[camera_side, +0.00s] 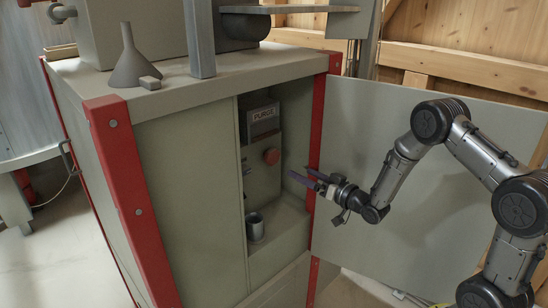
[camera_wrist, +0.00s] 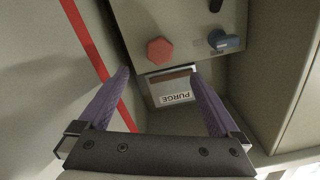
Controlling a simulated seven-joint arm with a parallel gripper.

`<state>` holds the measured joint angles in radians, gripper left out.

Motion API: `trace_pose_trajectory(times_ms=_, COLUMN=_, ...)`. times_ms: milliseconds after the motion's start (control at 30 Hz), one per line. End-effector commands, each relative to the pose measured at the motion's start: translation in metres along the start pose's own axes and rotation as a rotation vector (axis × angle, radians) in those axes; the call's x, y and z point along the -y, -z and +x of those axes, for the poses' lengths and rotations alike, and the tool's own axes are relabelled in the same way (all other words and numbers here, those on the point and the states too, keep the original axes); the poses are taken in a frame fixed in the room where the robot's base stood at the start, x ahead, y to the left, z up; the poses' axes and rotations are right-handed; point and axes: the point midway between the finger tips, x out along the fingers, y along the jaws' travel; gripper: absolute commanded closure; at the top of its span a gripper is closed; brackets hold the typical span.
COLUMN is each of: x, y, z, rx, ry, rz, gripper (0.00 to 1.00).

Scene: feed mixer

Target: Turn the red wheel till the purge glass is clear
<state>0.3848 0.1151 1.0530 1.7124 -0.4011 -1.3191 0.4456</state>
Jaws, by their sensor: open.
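The red wheel (camera_side: 271,156) is a small red knob on the grey panel inside the open cabinet. In the wrist view the red wheel (camera_wrist: 159,50) looks many-sided and lies just beyond the fingertips. The PURGE unit (camera_side: 262,121) sits above it; in the wrist view it appears upside down, with its PURGE label (camera_wrist: 175,98) and a brownish strip that may be the glass (camera_wrist: 169,76). Whether the glass is clear cannot be told. My gripper (camera_side: 302,180), with purple fingers, is open and empty at the cabinet opening, apart from the wheel; it also shows in the wrist view (camera_wrist: 160,73).
The open cabinet door (camera_side: 372,140) stands to the right, behind my arm. A grey cup (camera_side: 255,227) stands on the cabinet floor below the wheel. A blue knob (camera_wrist: 225,41) is beside the wheel. A red post (camera_side: 321,140) borders the opening. A funnel (camera_side: 130,60) stands on top.

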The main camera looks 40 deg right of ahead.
Motion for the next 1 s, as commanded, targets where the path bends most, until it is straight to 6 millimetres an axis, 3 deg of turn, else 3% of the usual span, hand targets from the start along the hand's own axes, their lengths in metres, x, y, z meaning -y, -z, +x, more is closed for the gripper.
trace_pose_trajectory(times_ms=200, x=0.000, y=0.002, z=-0.002, rx=-0.003, ry=0.000, rz=-0.277, gripper=0.01)
trace_pose_trajectory(times_ms=467, x=0.001, y=0.006, z=0.006, rx=-0.012, ry=0.000, rz=-0.325, gripper=0.01)
trace_pose_trajectory(times_ms=1000, x=0.001, y=0.006, z=0.104, rx=-0.011, ry=0.000, rz=-0.322, gripper=0.01)
